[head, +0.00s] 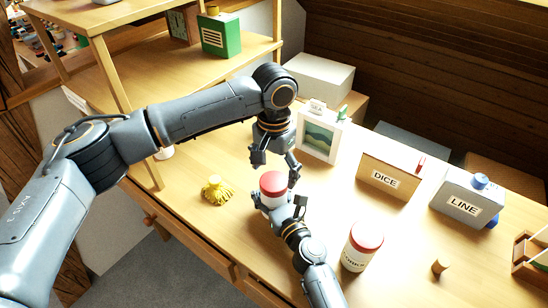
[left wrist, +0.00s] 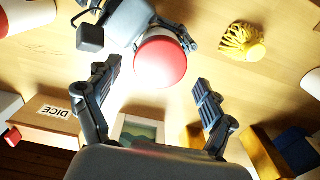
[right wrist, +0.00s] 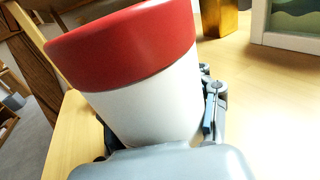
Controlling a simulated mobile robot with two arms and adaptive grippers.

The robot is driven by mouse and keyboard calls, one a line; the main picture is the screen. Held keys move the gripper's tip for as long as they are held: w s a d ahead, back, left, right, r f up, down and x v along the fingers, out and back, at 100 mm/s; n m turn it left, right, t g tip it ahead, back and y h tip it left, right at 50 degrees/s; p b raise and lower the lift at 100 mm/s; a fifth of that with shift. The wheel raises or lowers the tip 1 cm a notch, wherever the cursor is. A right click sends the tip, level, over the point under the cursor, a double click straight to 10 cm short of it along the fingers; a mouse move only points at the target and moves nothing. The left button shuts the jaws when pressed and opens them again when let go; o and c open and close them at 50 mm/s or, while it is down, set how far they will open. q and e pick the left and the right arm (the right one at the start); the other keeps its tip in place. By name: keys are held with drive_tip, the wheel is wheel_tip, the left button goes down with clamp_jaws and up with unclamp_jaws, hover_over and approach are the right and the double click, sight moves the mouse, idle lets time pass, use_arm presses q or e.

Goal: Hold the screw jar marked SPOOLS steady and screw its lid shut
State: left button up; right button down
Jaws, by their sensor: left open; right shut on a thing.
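A white jar (right wrist: 155,108) with a red lid (head: 273,184) on top stands on the table, its label out of sight. The lid also shows in the left wrist view (left wrist: 160,62) and large in the right wrist view (right wrist: 125,45). I cannot tell how tightly the lid sits. My right gripper (head: 285,207) is shut on the white jar body below the lid; one finger shows beside it in the right wrist view, the other is mostly hidden. My left gripper (head: 275,165) points down above the lid, its fingers open and apart, not touching it.
Another red-lidded jar (head: 362,246) with a partly readable label stands to the right. A yellow tasselled thing (head: 217,191) lies left. The DICE box (head: 390,178), the LINE box (head: 468,198), a picture frame (head: 319,136) and a small cork-like piece (head: 440,266) stand around.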

sight(274, 182)
use_arm(q)
drive_tip(key=shift+f, duration=1.45)
drive_tip(key=shift+c, duration=0.2)
drive_tip(key=c, duration=1.2)
drive_tip(key=shift+o, duration=0.2)
drive_tip(key=m, duration=0.4)
drive_tip(key=shift+m, duration=0.4)
drive_tip(key=m, duration=0.3)
drive_tip(key=o, duration=1.4)
drive_tip(key=shift+c, duration=0.2)
drive_tip(key=shift+r, duration=0.1)
